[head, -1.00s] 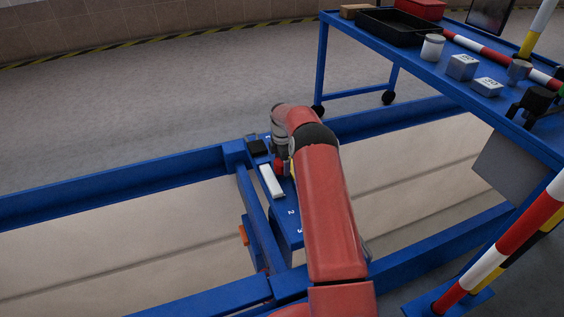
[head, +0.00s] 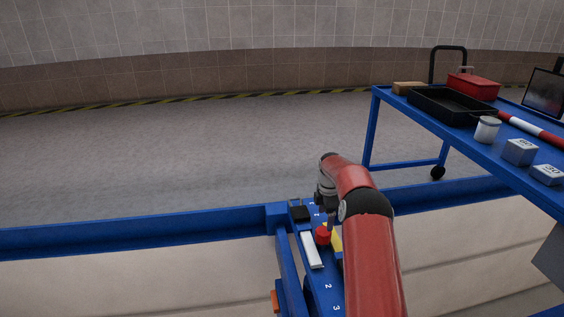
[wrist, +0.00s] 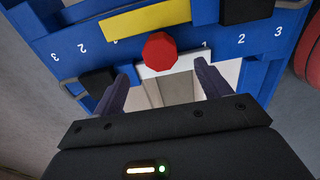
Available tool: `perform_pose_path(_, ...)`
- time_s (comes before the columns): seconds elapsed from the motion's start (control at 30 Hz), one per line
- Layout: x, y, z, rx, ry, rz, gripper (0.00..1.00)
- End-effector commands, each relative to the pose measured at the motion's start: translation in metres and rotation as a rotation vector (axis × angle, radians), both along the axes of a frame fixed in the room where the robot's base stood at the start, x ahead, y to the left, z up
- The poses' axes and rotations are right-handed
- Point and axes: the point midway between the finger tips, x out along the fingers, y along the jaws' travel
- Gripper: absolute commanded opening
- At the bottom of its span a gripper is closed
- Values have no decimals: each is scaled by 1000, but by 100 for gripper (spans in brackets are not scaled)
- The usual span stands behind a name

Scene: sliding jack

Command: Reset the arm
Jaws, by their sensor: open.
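My gripper (wrist: 161,84) is open in the wrist view, with its two dark fingers apart and nothing between their tips. A red knob (wrist: 160,52) on the blue numbered jack (wrist: 75,62) lies just beyond the fingertips. In the head view, my red arm reaches over the jack (head: 318,290), and the wrist is above and behind the red knob (head: 323,235). The fingers are not clear in that view. A white bar (head: 311,250) and a yellow strip (head: 334,239) sit on either side of the knob.
A blue rail (head: 130,235) runs across behind the jack. The floor (head: 160,160) beyond the rail is clear.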

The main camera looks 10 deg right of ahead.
Motion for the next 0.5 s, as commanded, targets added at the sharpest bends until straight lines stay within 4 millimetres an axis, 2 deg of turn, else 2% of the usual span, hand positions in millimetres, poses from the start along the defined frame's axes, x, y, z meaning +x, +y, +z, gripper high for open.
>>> perform_pose_path(0.07,-1,4,14,-4,-9,-15,76)
perform_pose_path(0.13,-4,10,36,-10,-23,-46,76)
perform_pose_path(0.27,-19,29,95,-24,-62,-147,76)
perform_pose_path(0.3,-27,36,115,-27,-76,-186,76)
perform_pose_path(0.5,-76,66,202,-30,-146,-392,76)
